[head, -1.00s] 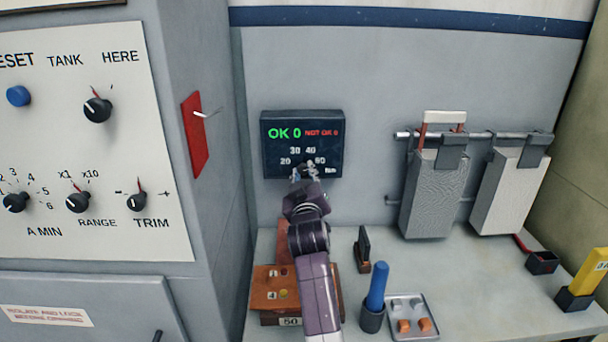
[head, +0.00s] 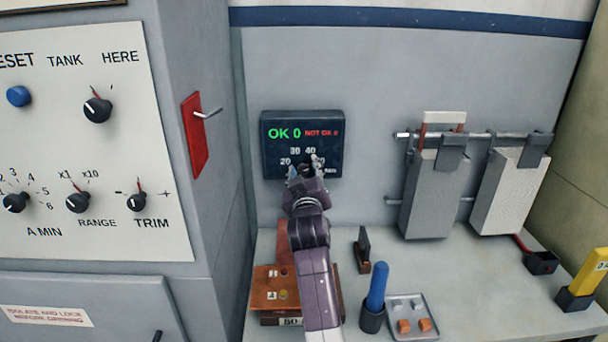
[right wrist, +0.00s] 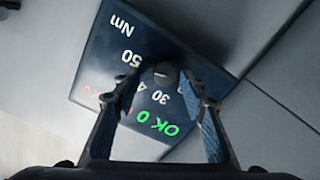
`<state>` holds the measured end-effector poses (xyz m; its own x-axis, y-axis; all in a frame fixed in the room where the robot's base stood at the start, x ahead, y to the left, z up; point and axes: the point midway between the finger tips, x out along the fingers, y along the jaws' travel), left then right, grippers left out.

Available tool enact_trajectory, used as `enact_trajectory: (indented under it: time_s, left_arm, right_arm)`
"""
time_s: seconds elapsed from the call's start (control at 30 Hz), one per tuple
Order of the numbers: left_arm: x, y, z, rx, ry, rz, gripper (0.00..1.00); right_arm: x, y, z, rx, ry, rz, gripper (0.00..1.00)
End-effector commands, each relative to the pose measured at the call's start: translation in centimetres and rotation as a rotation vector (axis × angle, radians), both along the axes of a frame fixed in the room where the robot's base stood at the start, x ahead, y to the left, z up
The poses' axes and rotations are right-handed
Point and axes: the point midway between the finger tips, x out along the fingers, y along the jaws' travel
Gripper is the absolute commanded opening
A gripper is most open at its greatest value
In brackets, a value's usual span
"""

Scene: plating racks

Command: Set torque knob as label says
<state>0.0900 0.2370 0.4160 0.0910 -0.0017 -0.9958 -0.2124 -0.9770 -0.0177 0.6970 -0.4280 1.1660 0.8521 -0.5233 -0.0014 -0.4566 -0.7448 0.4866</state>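The black torque box (head: 270,160) hangs on the grey wall. It shows green "OK 0", red "NOT OK 0" and a scale from 20 to 50 Nm. Its round dark knob (right wrist: 166,72) shows in the right wrist view, inside the ring of numbers; its pointer setting cannot be read. My right gripper (head: 306,163) is in front of the lower part of the box and covers most of the knob in the head view. Its fingers are apart, one on each side of the knob in the right wrist view; no contact is clear. A label reading "50" (head: 291,321) is on the brown stand. My left gripper is out of view.
A control panel (head: 150,110) with several knobs and a red plate with a hook (head: 193,140) are at left. Two grey boxes (head: 432,200) hang from a rail at right. A blue-handled tool (head: 377,287) and a small tray (head: 425,305) stand on the bench.

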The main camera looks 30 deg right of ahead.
Motion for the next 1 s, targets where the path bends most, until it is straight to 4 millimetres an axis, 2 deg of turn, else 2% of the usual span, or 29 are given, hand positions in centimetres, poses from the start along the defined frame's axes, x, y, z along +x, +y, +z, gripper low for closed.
enact_trajectory:
  time_s: [0.2,0.4,0.6,1.0]
  left_arm:
    - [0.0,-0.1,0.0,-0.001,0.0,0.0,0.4]
    - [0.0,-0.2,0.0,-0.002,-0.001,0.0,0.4]
    - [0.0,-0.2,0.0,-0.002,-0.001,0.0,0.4]
    - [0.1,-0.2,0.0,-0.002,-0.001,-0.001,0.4]
  right_arm:
    - [0.0,0.0,4.6,-0.001,-0.005,0.0,0.39]
    - [0.0,0.0,7.5,0.001,-0.002,0.0,0.39]
    - [0.0,0.0,8.4,0.001,0.002,0.001,0.39]
    - [0.0,0.0,8.4,0.001,0.002,0.001,0.39]
